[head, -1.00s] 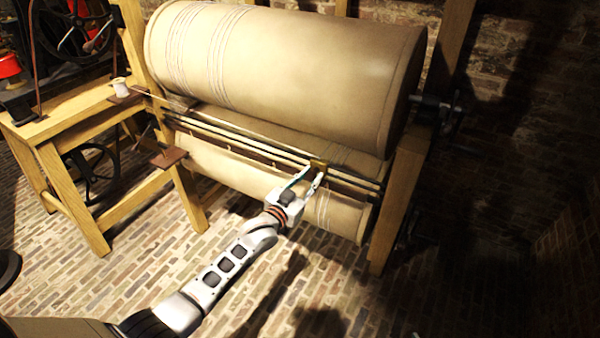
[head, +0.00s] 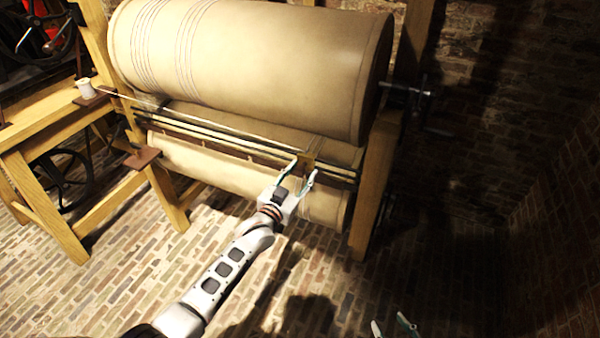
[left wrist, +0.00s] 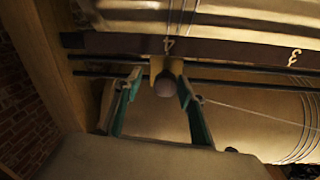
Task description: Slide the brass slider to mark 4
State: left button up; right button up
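The brass slider (left wrist: 157,67) sits on the dark rails in the left wrist view, with a round knob (left wrist: 165,86) facing me. The mark 4 (left wrist: 168,45) is on the strip just above the slider, nearly in line with it. In the head view the slider (head: 308,158) is near the right end of the rails. My left gripper (head: 303,173) is at the slider; in the left wrist view its fingers (left wrist: 160,78) stand apart on either side of the knob. Contact is unclear. My right gripper (head: 390,323) shows only its separated fingertips at the bottom edge.
The mark 3 (left wrist: 294,57) is farther right in the left wrist view. A large upper roller (head: 250,65) overhangs the rails (head: 220,138). A wooden post (head: 375,185) stands at their right end. A cord runs left to a small white spool (head: 86,89).

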pick_arm(q)
jog(key=shift+a, duration=0.15)
jog(key=shift+s+a, duration=0.2)
jog(key=shift+s, duration=0.2)
jog(key=v, duration=1.1)
jog(key=shift+s+d+f, duration=0.1)
jog(key=shift+s, duration=0.05)
jog(key=s+a+f+g+y, duration=0.1)
jog(key=s+a+f+g, duration=0.1)
jog(key=s+f, duration=0.3)
jog(key=s+a+f+n+g+y, duration=0.1)
jog(key=s+a+f, duration=0.4)
jog(key=s, duration=0.7)
jog(key=s+a+f+n+g+y, duration=0.1)
jog(key=s+a+f+g+y, duration=0.1)
jog(key=s+f, duration=0.3)
jog(key=s+a, duration=0.1)
jog(key=s, duration=0.3)
jog(key=shift+a+g, duration=0.4)
jog(key=shift+s+f, duration=0.1)
